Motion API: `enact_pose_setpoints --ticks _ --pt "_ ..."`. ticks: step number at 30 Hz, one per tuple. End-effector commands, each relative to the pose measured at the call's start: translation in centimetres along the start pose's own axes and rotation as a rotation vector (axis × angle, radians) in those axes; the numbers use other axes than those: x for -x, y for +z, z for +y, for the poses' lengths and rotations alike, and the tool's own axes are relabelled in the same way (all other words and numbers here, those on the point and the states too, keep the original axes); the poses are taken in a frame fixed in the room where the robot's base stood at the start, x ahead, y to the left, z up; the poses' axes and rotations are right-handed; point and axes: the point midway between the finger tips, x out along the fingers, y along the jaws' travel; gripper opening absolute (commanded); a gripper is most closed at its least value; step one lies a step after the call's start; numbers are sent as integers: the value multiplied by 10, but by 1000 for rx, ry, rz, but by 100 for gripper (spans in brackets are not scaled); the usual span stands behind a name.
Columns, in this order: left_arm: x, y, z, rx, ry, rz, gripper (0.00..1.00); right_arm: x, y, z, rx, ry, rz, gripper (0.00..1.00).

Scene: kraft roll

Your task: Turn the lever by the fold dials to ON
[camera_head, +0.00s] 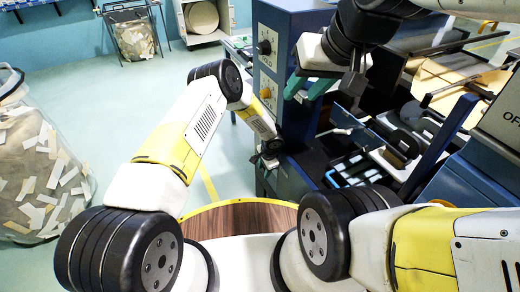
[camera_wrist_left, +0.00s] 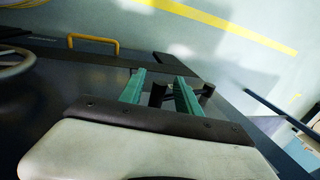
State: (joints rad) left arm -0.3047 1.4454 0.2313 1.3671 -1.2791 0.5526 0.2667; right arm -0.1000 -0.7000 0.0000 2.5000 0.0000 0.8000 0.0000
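The blue machine (camera_head: 285,25) carries a black dial (camera_head: 265,47) and a lower dial (camera_head: 265,93) on its pale side panel. In the left wrist view my left gripper (camera_wrist_left: 160,92) is open, with teal fingers apart. A short black post (camera_wrist_left: 158,95) shows between them; I cannot tell whether they touch it or whether it is the lever. A second dark post (camera_wrist_left: 207,90) is beside the right finger. My right gripper (camera_head: 308,90) is open near the machine.
A yellow handle (camera_wrist_left: 93,42) and a grey wheel rim (camera_wrist_left: 14,65) are near my left gripper. A bin of paper scraps (camera_head: 40,165) stands at the left. The floor (camera_head: 110,100) between is clear.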

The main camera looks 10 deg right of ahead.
Motion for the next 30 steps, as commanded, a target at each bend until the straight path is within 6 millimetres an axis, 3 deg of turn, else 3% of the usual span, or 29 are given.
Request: enact_pose_setpoints --ticks 4,10,30 --pt "0 0 0 0 0 0 38 0 0 0 0 0 0 36" --pt "1 0 0 0 0 0 0 0 0 0 0 0 0 36" --pt "1 0 -1 0 -1 0 0 0 0 0 0 0 0 36"
